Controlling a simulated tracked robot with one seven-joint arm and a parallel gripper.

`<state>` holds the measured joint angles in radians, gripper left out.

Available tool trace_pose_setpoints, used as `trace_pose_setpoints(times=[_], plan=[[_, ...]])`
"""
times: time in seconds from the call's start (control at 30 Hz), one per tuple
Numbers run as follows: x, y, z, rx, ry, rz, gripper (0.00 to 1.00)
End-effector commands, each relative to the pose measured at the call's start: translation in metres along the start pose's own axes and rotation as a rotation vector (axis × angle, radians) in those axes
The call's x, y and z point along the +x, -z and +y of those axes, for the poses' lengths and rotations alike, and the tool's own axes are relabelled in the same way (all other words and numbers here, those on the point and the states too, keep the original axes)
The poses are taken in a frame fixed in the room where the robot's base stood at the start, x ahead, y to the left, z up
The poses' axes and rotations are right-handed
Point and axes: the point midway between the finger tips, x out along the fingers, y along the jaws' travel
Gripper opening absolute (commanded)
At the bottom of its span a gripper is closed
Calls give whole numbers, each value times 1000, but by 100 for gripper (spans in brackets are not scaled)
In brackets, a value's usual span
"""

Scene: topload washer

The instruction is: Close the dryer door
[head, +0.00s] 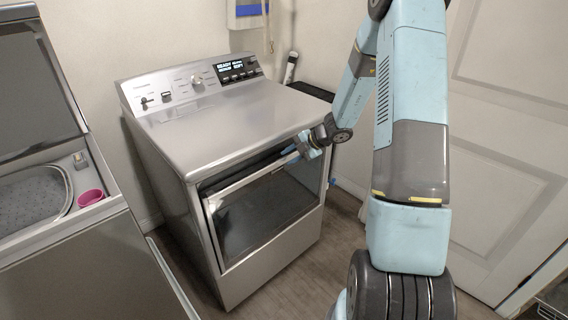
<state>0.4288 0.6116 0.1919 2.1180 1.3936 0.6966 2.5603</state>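The silver dryer (215,120) stands in the middle of the head view, with its control panel at the back. Its door (265,208) has a dark glass window in a light frame and sits in the front face. A narrow dark gap shows along the door's top edge, so the door looks slightly ajar, tipped out at the top. My gripper (302,150) is at the upper right corner of the door, close to its top edge. I cannot tell whether it touches the door. The fingers are small and partly hidden, so their opening is unclear.
A topload washer (85,255) with its lid (35,85) raised stands at the left, with a pink cup (91,197) on its rim. A white panelled door (510,130) is at the right. Some wooden floor (335,235) is free before the dryer.

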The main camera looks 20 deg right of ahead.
Motion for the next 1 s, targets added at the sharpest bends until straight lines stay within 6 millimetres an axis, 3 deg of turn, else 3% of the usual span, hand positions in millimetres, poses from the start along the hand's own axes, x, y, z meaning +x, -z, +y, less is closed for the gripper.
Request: trace_pose_setpoints(times=[0.1,0.43,0.63,1.0], plan=[[-30,2,-2,4,4,-11,34],[-83,0,-8,22,19,-17,34],[-95,1,-10,25,23,-18,34],[-96,1,-10,26,23,-18,34]])
